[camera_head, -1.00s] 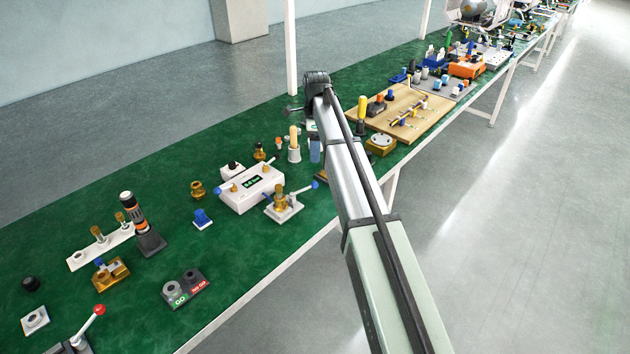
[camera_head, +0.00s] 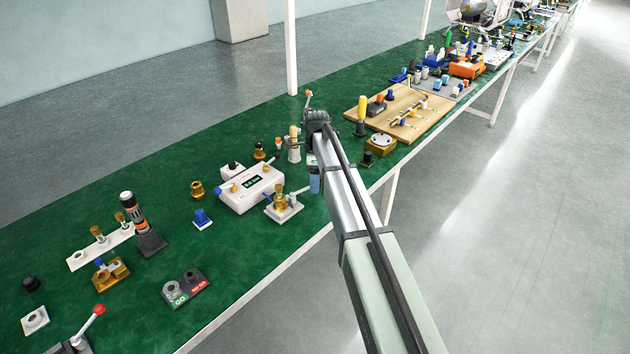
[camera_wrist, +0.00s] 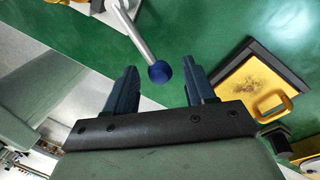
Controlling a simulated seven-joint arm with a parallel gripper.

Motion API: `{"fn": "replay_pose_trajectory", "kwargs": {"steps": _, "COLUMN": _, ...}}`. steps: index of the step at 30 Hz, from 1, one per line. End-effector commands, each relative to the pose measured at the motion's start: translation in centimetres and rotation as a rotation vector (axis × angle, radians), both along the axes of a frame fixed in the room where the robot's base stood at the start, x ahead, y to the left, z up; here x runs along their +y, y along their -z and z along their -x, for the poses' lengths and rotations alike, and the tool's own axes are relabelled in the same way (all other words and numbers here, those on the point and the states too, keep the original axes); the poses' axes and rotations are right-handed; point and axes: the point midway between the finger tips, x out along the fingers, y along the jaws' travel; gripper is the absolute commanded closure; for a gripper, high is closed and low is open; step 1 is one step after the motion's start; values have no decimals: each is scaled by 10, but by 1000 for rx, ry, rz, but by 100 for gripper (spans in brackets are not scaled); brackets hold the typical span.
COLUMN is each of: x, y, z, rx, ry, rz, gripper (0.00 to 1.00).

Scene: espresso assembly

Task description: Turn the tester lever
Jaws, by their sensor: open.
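The tester is a white box (camera_head: 238,196) with a small dark display, standing on the green bench. In front of it is a brass fitting on a white base (camera_head: 284,212), with a metal lever (camera_head: 299,191) reaching right; my arm hides its end in the head view. In the wrist view the lever's rod (camera_wrist: 142,42) comes down from the top and ends in a dark blue ball (camera_wrist: 160,72). My gripper (camera_wrist: 159,82) is open, with the ball between its fingertips and clear space on both sides. The head view does not clearly show the gripper.
In the wrist view a dark-framed tray with brown powder (camera_wrist: 240,92) and a yellow handle (camera_wrist: 272,100) lie right of the fingers. A pale cylinder (camera_head: 294,146) stands behind the tester.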

Motion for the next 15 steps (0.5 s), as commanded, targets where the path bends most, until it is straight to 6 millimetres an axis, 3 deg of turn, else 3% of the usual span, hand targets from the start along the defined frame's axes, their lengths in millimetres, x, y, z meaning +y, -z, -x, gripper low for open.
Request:
{"fn": "replay_pose_trajectory", "kwargs": {"steps": 3, "x": 0, "y": 0, "z": 0, "rx": 0, "ry": 0, "rz": 0, "gripper": 46}}
{"fn": "replay_pose_trajectory", "kwargs": {"steps": 15, "x": 0, "y": 0, "z": 0, "rx": 0, "ry": 0, "rz": 0, "gripper": 84}}
